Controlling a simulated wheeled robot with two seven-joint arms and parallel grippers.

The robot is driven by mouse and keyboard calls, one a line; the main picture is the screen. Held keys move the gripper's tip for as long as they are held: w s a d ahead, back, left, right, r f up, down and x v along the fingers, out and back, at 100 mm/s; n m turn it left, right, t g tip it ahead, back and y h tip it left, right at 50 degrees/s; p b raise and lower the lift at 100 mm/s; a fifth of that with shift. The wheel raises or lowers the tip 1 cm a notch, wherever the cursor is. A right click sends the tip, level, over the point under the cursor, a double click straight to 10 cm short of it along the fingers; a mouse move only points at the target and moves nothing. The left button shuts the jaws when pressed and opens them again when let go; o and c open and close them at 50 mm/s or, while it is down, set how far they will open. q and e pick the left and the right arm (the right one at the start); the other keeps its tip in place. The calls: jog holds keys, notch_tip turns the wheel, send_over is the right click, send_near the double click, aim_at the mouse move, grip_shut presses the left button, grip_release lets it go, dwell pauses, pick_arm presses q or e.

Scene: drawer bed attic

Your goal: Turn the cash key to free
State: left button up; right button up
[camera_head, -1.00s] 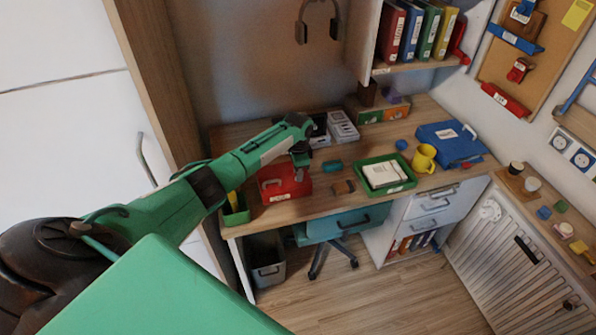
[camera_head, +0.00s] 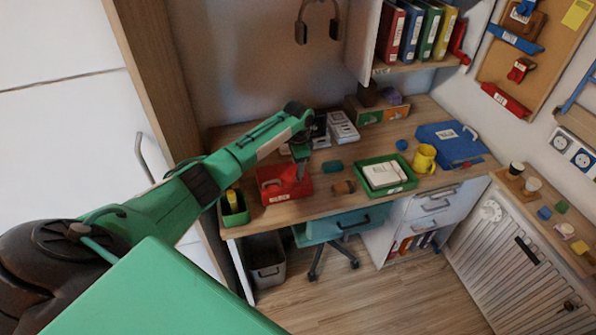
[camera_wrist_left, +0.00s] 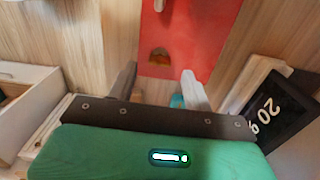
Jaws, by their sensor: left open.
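The red cash box (camera_head: 272,194) stands on the left part of the desk. In the wrist view its red surface (camera_wrist_left: 190,25) fills the top middle. A small brass-coloured part (camera_wrist_left: 159,55), which looks like the key or its lock, shows near the edge of the red surface; its turn position cannot be read. My left gripper (camera_head: 301,175) is at the box's right side in the head view. In the wrist view the left gripper (camera_wrist_left: 160,86) is open, with the brass part ahead between its fingers and nothing held. My right gripper is not in view.
A green pot (camera_head: 235,212) stands left of the box. A brown cylinder (camera_head: 344,187), a teal cylinder (camera_head: 333,166) and a green tray (camera_head: 408,182) lie to the right. White devices (camera_head: 342,128) stand behind. A dark display (camera_wrist_left: 275,115) is close to the gripper's right.

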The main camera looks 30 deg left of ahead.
pick_arm(q)
notch_tip(320, 180, up, 10)
jog(key=b, duration=0.1)
jog(key=shift+b, duration=0.3)
dwell(0.3)
